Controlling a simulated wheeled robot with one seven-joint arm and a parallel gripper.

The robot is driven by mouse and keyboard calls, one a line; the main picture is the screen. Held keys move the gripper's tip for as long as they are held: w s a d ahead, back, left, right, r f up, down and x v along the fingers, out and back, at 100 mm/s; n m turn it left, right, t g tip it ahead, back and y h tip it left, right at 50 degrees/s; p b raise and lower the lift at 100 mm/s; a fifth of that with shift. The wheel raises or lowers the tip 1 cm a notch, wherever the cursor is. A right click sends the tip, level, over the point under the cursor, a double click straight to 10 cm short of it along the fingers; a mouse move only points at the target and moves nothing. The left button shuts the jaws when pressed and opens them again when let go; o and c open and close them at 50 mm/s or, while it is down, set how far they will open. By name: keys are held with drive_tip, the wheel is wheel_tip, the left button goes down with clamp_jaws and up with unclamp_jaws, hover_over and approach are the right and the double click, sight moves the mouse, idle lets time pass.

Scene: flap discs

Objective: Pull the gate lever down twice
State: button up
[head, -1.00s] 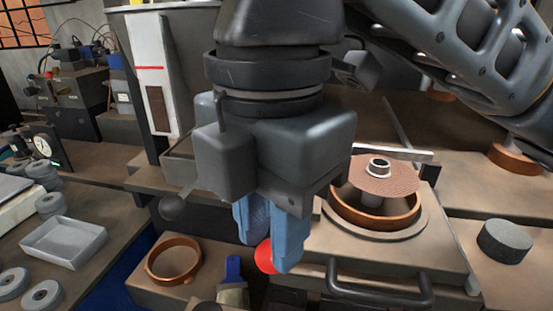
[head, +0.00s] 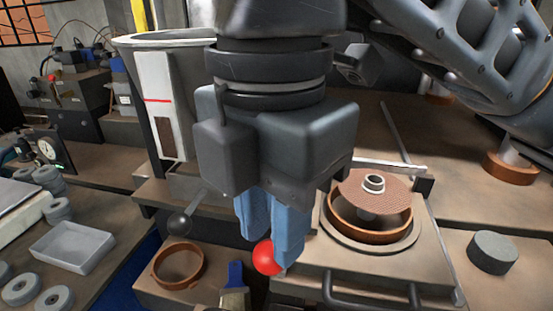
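My gripper (head: 272,246) points down in the middle of the head view with two blue fingers, slightly apart. A red ball knob (head: 266,259) is at the fingertips, partly covered by the right finger. Whether the fingers clamp it or only stand beside it cannot be told. Its stem is hidden. A thin lever with a dark ball knob (head: 180,223) slants down to the left below the hopper (head: 153,105), clear of the fingers. Which of the two knobs belongs to the gate lever is not clear.
Right of my gripper is a fixture with a copper-coloured ring (head: 345,228) and a brown disc (head: 376,191) on a hub. An empty ring (head: 178,266) and a brush (head: 235,288) lie in front. A grey tray (head: 72,248) and grey discs are at left.

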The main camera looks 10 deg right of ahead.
drive_tip(key=shift+r+p, duration=1.1)
drive_tip(key=shift+r, duration=2.05)
drive_tip(key=shift+a, duration=0.1)
